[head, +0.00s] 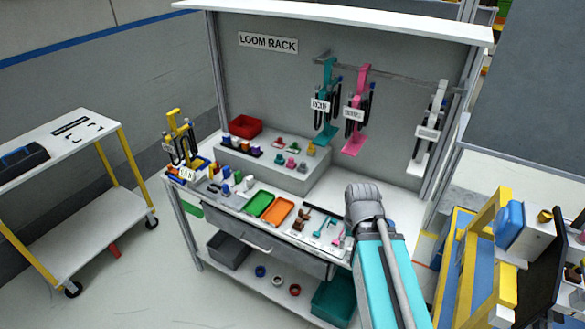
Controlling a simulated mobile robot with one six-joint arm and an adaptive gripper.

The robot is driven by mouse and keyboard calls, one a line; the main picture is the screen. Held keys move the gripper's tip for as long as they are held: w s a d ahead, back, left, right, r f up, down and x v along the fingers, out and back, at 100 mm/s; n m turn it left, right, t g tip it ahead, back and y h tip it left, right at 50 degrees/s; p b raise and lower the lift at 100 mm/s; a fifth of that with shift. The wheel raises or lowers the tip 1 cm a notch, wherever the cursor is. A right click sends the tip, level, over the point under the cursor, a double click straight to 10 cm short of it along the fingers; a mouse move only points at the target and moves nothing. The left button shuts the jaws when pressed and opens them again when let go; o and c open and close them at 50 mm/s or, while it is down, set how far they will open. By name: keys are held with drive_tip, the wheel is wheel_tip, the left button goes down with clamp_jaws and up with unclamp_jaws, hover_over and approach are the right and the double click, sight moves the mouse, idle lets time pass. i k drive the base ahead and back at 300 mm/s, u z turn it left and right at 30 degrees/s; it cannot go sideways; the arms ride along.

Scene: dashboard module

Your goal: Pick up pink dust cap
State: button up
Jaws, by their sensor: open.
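Small coloured parts stand on the grey step of the workbench, in the middle of the head view. Among them is a small pink piece (279,160), which may be the pink dust cap; it is too small to be certain. Another small pinkish-red piece (278,143) stands behind it. My arm rises from the bottom right, teal with a grey rounded joint in front of the bench's right part. My gripper and its fingers cannot be made out, so nothing shows of what is between them.
A green tray (259,204) and an orange tray (277,211) lie on the bench, with small tools to their right. A red bin (245,126) stands on the step. Teal and pink holders (355,125) hang from the rack above. A white cart (65,145) stands left.

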sight(291, 163)
drive_tip(key=k, duration=1.2)
drive_tip(key=u, duration=0.45)
drive_tip(key=i, duration=2)
drive_tip(key=z, duration=0.35)
